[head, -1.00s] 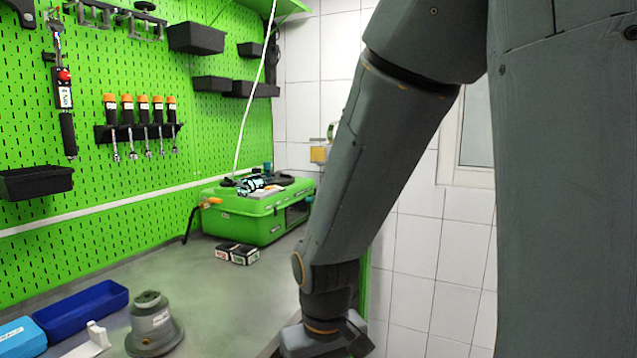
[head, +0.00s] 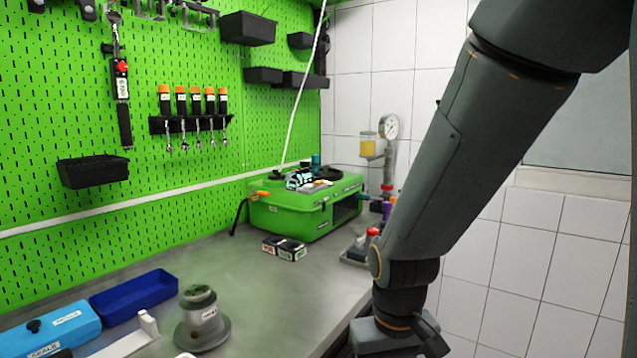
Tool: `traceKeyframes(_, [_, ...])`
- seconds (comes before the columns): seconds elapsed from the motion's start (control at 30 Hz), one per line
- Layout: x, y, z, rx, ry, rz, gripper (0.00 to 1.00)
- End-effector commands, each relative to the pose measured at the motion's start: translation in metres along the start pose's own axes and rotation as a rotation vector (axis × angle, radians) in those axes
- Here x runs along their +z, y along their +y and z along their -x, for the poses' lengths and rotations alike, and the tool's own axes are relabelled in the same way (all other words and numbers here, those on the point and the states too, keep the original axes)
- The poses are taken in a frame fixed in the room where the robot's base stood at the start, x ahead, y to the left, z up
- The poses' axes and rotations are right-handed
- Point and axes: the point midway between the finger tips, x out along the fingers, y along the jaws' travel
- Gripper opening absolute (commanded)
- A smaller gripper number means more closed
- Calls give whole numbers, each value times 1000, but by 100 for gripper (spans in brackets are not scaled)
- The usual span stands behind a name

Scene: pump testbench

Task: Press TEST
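A green case-like unit (head: 290,222) stands on the grey bench near the far corner, with a dark opening on its right side. I cannot make out a TEST marking anywhere. My arm comes down on the right side of the head view, and its wrist reaches the lower edge. My gripper fingers do not show. The arm covers part of the area to the right of the green unit.
A dial gauge on a column (head: 389,127) stands behind the green unit by the tiled wall. A grey cylindrical part (head: 202,318), a blue tray (head: 136,293) and a light-blue box (head: 62,330) stand at the front left. The middle of the bench is clear.

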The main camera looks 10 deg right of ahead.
Motion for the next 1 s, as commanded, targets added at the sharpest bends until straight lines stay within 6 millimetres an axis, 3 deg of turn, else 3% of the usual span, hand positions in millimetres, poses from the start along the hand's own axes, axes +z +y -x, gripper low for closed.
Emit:
traceKeyframes(0.03, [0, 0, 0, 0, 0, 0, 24])
traceKeyframes(0.2, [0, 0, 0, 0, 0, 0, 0])
traceKeyframes(1.0, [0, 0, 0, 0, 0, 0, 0])
